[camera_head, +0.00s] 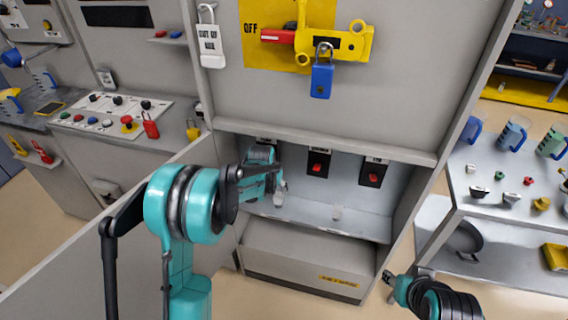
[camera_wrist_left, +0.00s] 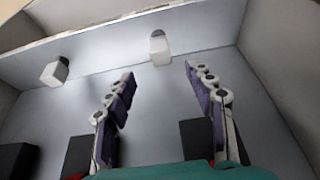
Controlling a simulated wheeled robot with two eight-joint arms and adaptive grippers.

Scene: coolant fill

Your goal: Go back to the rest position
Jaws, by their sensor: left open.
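My left gripper (camera_head: 278,186) reaches into the open bay of the grey cabinet, at the bay's left side, in front of the breakers. The left wrist view shows its two purple-grey fingers (camera_wrist_left: 163,82) spread apart with nothing held between them. A small white piece (camera_wrist_left: 160,48) lies beyond the fingertips, apart from them. A second white piece (camera_wrist_left: 55,72) is further left there; one white piece (camera_head: 337,212) also shows on the bay floor in the head view.
Black breakers with red switches (camera_head: 318,164) line the bay's back wall. Above hang a blue padlock (camera_head: 321,80) and yellow lockout bar (camera_head: 345,42). A cabinet side panel (camera_head: 110,225) is beside my left arm. A shelf table (camera_head: 500,215) with jugs stands right.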

